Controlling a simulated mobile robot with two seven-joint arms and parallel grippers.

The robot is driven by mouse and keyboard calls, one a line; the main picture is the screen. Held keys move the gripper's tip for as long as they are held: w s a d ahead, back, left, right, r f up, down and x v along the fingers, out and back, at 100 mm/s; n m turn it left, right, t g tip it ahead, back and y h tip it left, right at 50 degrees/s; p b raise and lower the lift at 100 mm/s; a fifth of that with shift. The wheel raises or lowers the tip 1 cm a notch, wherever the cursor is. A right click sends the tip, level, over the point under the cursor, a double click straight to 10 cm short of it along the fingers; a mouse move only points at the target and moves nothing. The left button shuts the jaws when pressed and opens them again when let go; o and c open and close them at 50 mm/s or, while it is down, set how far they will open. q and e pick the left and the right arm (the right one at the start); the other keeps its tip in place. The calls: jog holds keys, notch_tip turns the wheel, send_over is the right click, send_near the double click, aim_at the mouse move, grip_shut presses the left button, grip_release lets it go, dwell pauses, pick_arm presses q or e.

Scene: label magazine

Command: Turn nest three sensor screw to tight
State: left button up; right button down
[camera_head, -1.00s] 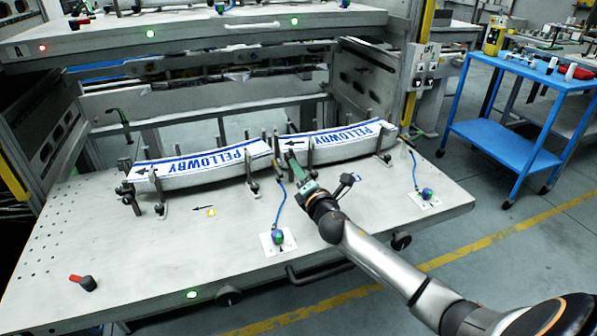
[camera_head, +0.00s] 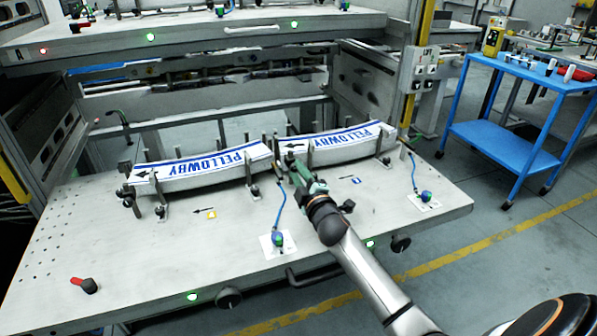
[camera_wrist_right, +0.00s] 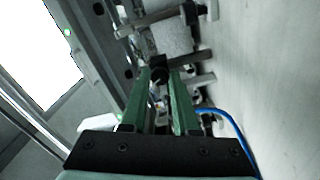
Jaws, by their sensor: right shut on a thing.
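My right gripper (camera_head: 297,170) reaches in from the lower right with its green fingers at the posts between the two label stacks. The right wrist view shows its fingers (camera_wrist_right: 160,85) closed on a small dark knob (camera_wrist_right: 159,74), which looks like the sensor screw. The fingers cover most of it, so its turn angle cannot be read. The left label stack (camera_head: 200,168) and the right label stack (camera_head: 335,143), both printed PELLOWBY, lie curved between upright posts. My left gripper is not in view.
Blue cables run to a left sensor plate (camera_head: 278,243) and a right sensor plate (camera_head: 423,202) on the grey table (camera_head: 120,245). A red-handled knob (camera_head: 84,284) lies front left. A blue cart (camera_head: 505,140) stands right.

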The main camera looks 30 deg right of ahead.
jog(key=shift+m, duration=0.8)
jog(key=shift+m+p, duration=0.45)
jog(key=shift+m, duration=0.45)
jog(key=c, duration=0.7)
grip_release()
jog(key=shift+o, duration=0.2)
